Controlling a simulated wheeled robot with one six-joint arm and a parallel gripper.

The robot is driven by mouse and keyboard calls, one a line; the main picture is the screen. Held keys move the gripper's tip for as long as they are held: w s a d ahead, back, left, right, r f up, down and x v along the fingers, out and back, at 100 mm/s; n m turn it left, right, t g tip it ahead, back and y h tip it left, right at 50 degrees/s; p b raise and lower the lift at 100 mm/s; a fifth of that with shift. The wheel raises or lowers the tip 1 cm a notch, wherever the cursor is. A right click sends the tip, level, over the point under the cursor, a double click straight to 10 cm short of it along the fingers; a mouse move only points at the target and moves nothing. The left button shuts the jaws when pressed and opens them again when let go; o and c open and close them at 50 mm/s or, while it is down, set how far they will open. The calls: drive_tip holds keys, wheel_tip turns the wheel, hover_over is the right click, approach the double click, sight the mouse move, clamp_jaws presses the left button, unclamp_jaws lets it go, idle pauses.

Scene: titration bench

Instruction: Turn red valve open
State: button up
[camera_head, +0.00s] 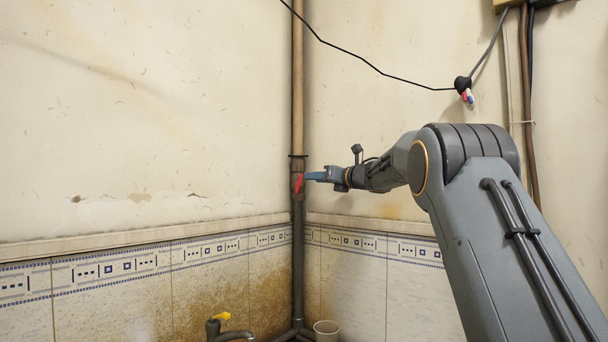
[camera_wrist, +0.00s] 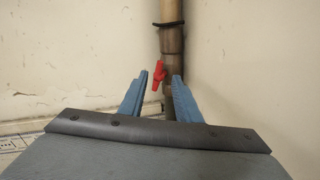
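The red valve (camera_head: 298,183) is a small handle on a dark fitting of the vertical pipe (camera_head: 298,90) in the room's corner. In the wrist view the red valve (camera_wrist: 158,74) tilts slightly, its upper end leaning right, and the pipe (camera_wrist: 172,45) rises behind it. My gripper (camera_head: 309,176) reaches toward the valve from the right. In the wrist view its two blue fingers (camera_wrist: 160,76) are apart, one on each side of the handle. The fingers do not visibly touch it there; the exact depth between fingertips and handle is hard to tell.
A tap with a yellow handle (camera_head: 221,316) and a pale cup (camera_head: 326,329) are low near the pipe's foot. The left wall is clear.

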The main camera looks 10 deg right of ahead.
sight(299, 183)
drive_tip(key=p+x, duration=0.3)
drive_tip(key=x, duration=0.4)
drive_tip(key=shift+a+p, duration=0.15)
drive_tip(key=shift+p, duration=0.2)
clamp_jaws()
